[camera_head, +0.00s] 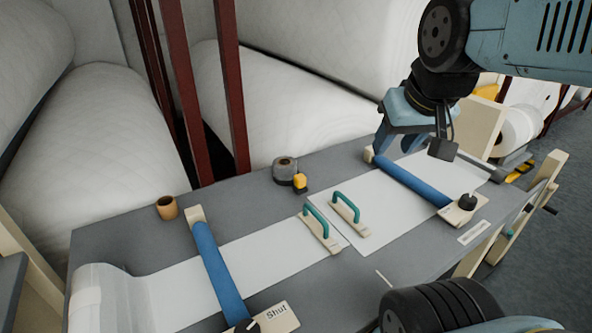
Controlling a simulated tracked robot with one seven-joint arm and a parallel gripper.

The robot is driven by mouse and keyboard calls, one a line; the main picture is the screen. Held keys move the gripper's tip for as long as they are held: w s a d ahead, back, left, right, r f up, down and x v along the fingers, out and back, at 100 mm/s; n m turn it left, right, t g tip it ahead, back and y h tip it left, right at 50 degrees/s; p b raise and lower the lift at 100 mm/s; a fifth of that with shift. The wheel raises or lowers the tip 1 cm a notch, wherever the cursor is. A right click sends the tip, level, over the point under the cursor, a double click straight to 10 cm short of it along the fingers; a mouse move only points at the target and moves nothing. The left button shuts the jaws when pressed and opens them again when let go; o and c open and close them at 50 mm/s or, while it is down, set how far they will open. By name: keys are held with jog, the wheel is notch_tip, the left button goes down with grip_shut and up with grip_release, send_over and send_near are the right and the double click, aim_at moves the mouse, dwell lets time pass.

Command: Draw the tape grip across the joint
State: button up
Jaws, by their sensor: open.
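Two white sheets, the left web (250,257) and the right web (395,217), lie on a grey table, and their edges meet at a joint near its middle. Two cream bars with teal handles, one (320,226) left and one (350,215) right, stand on either side of that joint. A grey tape roll (285,169) with a small yellow-and-black piece (300,183), perhaps the tape grip, sits behind the joint. My gripper (396,150) is open above the far end of the right blue bar, right of the tape roll; its fingertips are partly hard to make out.
A left blue bar (218,275) with a plate marked "Shut" (277,312) and a right blue bar (412,181) with a black knob (467,201) cross the sheets. A brown ring (167,207) stands at the back left. Dark red posts (232,90) and large white rolls (290,95) rise behind.

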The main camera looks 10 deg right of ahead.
jog(key=shift+o, duration=0.8)
jog(key=n+g, duration=0.5)
jog(key=g, duration=0.1)
send_over(300, 176)
notch_tip(300, 176, down, 9)
notch_tip(300, 176, down, 13)
jog(key=shift+w+f, duration=0.1)
jog(key=shift+f, duration=0.1)
jog(key=shift+c, duration=0.2)
grip_shut()
